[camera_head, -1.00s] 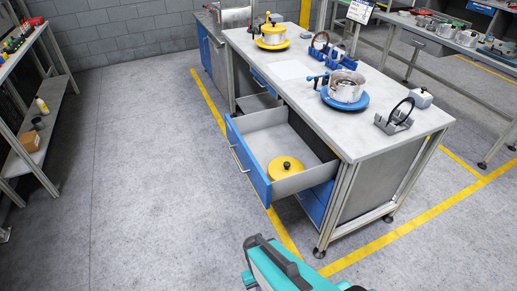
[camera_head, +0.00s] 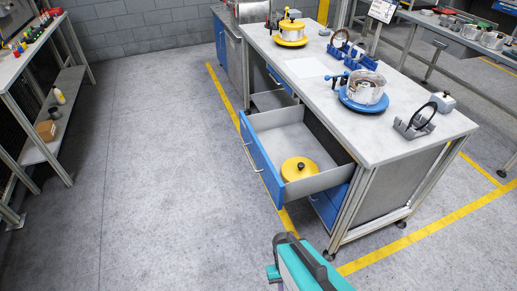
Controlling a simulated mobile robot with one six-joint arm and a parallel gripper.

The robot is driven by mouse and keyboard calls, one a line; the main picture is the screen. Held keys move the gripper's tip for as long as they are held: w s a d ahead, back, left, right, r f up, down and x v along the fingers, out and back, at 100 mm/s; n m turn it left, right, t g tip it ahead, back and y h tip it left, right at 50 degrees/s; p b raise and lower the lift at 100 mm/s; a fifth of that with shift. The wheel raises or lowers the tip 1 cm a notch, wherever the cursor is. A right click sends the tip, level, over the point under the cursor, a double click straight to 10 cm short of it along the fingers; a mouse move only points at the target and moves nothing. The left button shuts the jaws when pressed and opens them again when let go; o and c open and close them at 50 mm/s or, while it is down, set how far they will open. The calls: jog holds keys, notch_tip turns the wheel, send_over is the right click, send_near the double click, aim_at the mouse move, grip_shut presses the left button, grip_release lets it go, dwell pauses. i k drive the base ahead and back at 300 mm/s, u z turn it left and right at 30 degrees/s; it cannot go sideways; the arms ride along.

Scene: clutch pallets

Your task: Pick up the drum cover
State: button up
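A yellow round drum cover (camera_head: 298,169) with a dark knob lies in the open drawer (camera_head: 262,121) of the workbench, near the drawer's front right corner. Another yellow cover (camera_head: 290,25) with a dark knob sits on a metal drum on a yellow base (camera_head: 290,41) at the bench's far end. An open metal drum (camera_head: 367,87) without a cover stands on a blue base (camera_head: 362,103) in the middle of the bench. My teal arm part shows at the bottom edge.
The workbench top (camera_head: 400,145) also carries a dark ring on a grey stand (camera_head: 415,124), blue holders (camera_head: 352,54) and a small grey box (camera_head: 442,102). The pulled-out drawer juts over the floor. A shelf rack (camera_head: 68,105) stands at the left. The floor between is clear.

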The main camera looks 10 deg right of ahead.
aim_at(293, 169)
jog(key=u, duration=0.4)
jog(key=i, duration=0.6)
jog(key=u, duration=0.85)
jog(key=i, duration=2.45)
jog(key=z, duration=0.55)
